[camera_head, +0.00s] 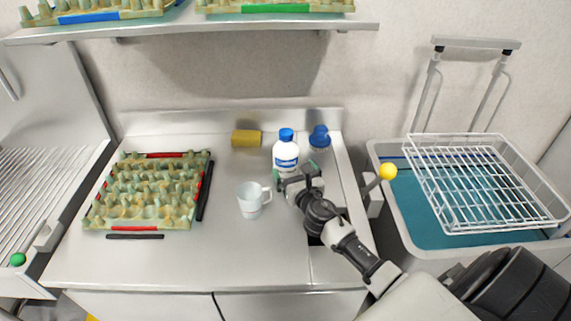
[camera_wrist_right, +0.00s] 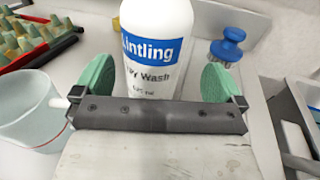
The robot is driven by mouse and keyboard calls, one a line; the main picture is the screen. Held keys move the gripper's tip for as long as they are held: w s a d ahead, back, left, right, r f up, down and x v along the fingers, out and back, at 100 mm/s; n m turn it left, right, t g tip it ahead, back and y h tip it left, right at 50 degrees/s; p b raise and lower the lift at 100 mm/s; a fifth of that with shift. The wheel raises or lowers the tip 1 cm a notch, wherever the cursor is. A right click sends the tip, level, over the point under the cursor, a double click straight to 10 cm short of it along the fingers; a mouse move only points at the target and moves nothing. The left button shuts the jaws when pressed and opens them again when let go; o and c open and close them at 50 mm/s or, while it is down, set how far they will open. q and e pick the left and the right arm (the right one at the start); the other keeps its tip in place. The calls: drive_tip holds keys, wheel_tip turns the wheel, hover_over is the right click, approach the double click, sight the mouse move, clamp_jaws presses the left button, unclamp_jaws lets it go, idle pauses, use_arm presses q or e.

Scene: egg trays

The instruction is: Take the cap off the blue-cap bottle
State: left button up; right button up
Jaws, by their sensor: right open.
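The white bottle (camera_head: 286,158) with a blue cap (camera_head: 286,134) stands upright at the back of the counter. In the right wrist view the bottle (camera_wrist_right: 150,75) shows its blue label band, and its cap is out of the frame. My right gripper (camera_head: 297,172) is open just in front of the bottle's lower part. Its two green finger pads (camera_wrist_right: 98,82) stand one on each side of the bottle, with no clear grip on it. The left gripper is not in view.
A white mug (camera_head: 249,203) stands close to the left of my right gripper. A blue brush (camera_head: 319,139) is right of the bottle, and a yellow sponge (camera_head: 246,138) is behind left. An egg tray (camera_head: 124,218) lies at the left; a shelf (camera_head: 190,31) hangs above.

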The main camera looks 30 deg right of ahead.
sight(290, 169)
drive_tip(key=x, duration=0.4)
drive_tip(key=shift+w+a+r, duration=0.15)
drive_tip(key=shift+w+a, duration=0.05)
drive_tip(key=shift+a, duration=0.2)
drive_tip(key=shift+w+d, duration=0.15)
drive_tip(key=shift+w, duration=0.3)
drive_tip(key=shift+s, duration=0.15)
drive_tip(key=c, duration=1.3)
